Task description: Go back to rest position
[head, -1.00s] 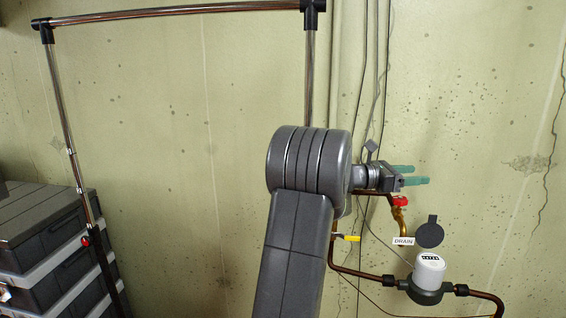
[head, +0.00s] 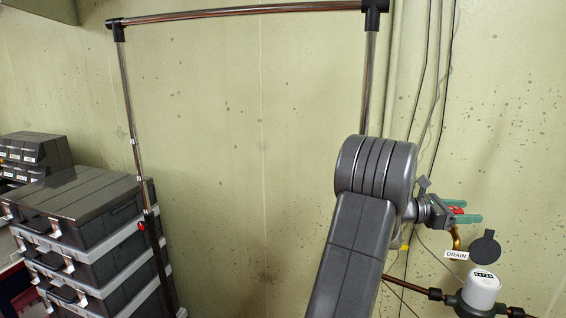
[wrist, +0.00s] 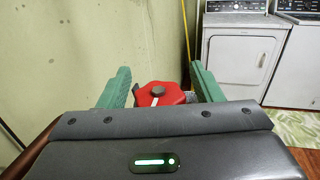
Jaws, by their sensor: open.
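My gripper (head: 468,212) has two green fingers and is at the right in the head view, in front of the wall pipes. In the wrist view, my gripper (wrist: 160,88) is open, its fingers spread apart. A red valve handle (wrist: 160,94) shows between and beyond the fingers there, and I cannot tell whether they touch it. In the head view only a bit of red shows by the fingers, above a brass tap (head: 456,237). My grey arm rises from the bottom and hides part of the pipework.
Stacked dark toolboxes (head: 80,210) stand at the left beside a pipe frame (head: 240,14). A white meter (head: 481,288) and a DRAIN tag (head: 457,254) are below my gripper. A white dryer (wrist: 240,55) stands beyond in the wrist view. The wall between toolboxes and arm is bare.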

